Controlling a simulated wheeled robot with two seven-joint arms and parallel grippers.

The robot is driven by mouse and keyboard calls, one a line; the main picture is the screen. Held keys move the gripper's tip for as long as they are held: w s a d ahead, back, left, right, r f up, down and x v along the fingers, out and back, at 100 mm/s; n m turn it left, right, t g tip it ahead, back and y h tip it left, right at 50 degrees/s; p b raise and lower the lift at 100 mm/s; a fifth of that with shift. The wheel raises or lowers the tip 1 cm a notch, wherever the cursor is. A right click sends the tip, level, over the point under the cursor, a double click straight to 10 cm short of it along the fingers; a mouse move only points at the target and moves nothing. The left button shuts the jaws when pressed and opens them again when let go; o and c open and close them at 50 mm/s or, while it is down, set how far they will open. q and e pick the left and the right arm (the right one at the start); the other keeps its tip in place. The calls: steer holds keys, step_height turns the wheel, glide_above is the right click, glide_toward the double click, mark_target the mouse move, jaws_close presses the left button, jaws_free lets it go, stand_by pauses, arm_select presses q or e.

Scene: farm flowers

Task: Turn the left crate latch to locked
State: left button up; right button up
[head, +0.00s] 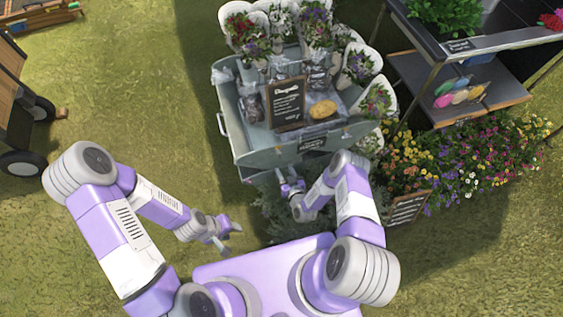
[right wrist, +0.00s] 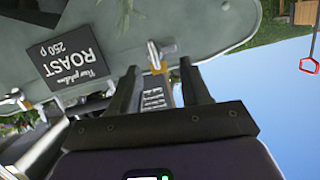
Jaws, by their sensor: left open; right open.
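The grey metal crate (head: 262,158) stands in front of me, with flowers and boards in it. A second latch-like metal fitting (right wrist: 15,100) shows past the sign. My right gripper (head: 290,184) is open below the crate's front. Its fingers (right wrist: 158,67) appear on both sides of the left latch; contact cannot be told. My left gripper (head: 222,238) is open and empty, low and away from the crate.
A chalkboard (head: 288,103) stands in the crate. Flower beds (head: 470,150) and a shelf stand (head: 475,90) are at the right. Grass (head: 140,90) at the left is free.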

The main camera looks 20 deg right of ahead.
mark_target(280, 156)
steer(key=w+t+b, duration=0.1)
steer(key=w, duration=0.1)
steer(key=w+t+b, duration=0.1)
steer(key=w, duration=0.1)
steer(key=w+f+h+b, duration=0.1)
steer(key=w, duration=0.1)
steer(key=shift+w+d+t, duration=0.15)
steer(key=shift+w+t, duration=0.1)
steer(key=shift+t, duration=0.15)
steer(key=shift+c, duration=0.2)
jaws_close()
